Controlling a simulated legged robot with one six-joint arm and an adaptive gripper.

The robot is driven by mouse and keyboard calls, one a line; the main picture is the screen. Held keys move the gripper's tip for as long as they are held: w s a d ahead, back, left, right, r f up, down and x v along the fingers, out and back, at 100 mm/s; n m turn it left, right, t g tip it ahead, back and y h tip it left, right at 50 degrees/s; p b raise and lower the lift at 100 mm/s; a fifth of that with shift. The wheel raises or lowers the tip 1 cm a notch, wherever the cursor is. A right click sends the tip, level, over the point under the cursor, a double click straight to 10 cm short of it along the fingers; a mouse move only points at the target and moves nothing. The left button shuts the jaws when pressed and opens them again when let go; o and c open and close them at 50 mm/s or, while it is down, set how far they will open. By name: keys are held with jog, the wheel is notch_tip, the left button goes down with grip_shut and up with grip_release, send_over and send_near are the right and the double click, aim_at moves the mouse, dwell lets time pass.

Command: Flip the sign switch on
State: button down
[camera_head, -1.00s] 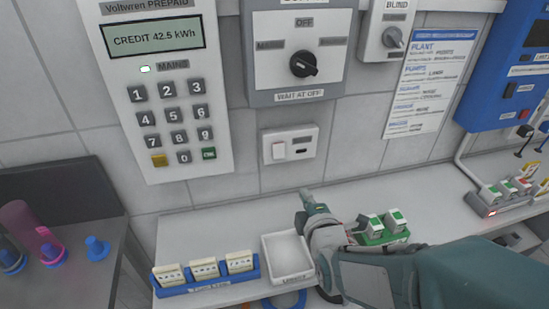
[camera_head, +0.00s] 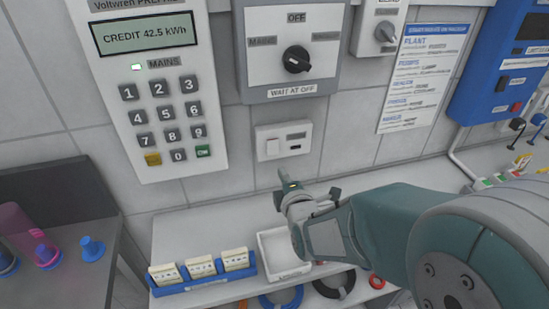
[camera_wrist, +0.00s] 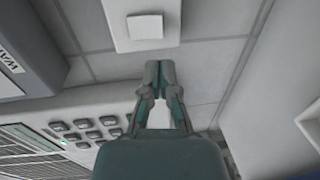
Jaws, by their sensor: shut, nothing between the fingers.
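A small white wall plate (camera_head: 284,149) with a pale rocker switch (camera_head: 272,147) and a dark strip beside it is on the tiled wall, below the selector panel. Its label is too small to read. In the wrist view, the plate (camera_wrist: 119,27) shows at the top, with its square rocker (camera_wrist: 145,27). My gripper (camera_head: 282,174) is just below the plate, pointing up at the wall. In the wrist view, my gripper (camera_wrist: 160,66) has its fingertips together, with nothing between them, below the rocker. I cannot tell whether they touch the plate.
A keypad meter (camera_head: 150,85) hangs at the left, the selector panel (camera_head: 293,92) above the plate. A second knob (camera_head: 385,32) and a blue unit (camera_head: 500,75) are at the right. A white tray (camera_head: 284,276) and a blue card holder (camera_head: 205,279) sit on the shelf below.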

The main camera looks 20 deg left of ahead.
aim_at(273, 154)
jog(key=x, duration=0.7)
jog(key=shift+w, duration=0.3)
